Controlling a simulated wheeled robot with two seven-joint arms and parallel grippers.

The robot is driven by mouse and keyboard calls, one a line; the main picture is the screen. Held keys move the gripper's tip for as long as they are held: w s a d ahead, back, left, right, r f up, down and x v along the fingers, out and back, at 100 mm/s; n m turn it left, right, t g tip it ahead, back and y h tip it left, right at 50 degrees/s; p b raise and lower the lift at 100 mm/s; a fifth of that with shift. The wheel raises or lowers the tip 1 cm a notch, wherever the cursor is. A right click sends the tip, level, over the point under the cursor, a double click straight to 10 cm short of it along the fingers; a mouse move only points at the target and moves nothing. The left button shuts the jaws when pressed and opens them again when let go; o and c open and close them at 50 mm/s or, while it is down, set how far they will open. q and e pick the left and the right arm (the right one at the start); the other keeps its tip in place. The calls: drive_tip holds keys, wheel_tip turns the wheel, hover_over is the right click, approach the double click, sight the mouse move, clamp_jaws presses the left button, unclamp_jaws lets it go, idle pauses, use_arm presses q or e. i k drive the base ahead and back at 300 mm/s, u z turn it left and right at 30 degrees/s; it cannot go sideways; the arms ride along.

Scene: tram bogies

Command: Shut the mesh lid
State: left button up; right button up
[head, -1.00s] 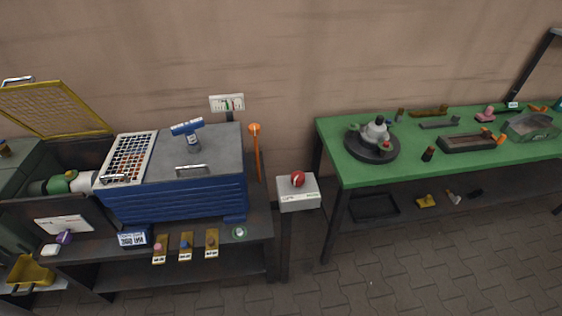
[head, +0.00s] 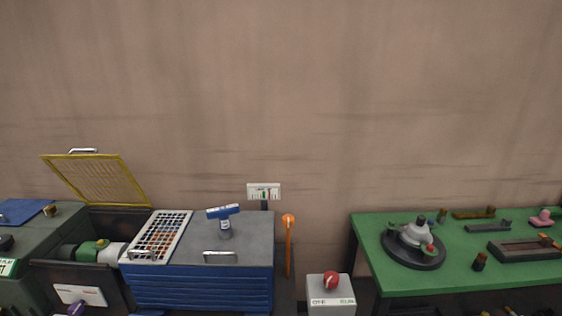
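The mesh lid (head: 98,181) is a yellow-framed mesh panel with a grey handle (head: 83,151) on its top edge. It stands raised and tilted back at the left, above a dark open box (head: 62,275). A green and white machine part (head: 95,251) lies inside the box. Neither of my grippers is in the head view.
A blue cabinet (head: 200,288) with a grey top (head: 250,235) stands right of the box, with a white grille (head: 157,237) on its left side. A grey pedestal with a red knob (head: 330,281) stands mid-right. A green table (head: 450,280) is at the right.

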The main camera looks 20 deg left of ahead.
sight(69, 156)
drive_tip(key=u, duration=1.9)
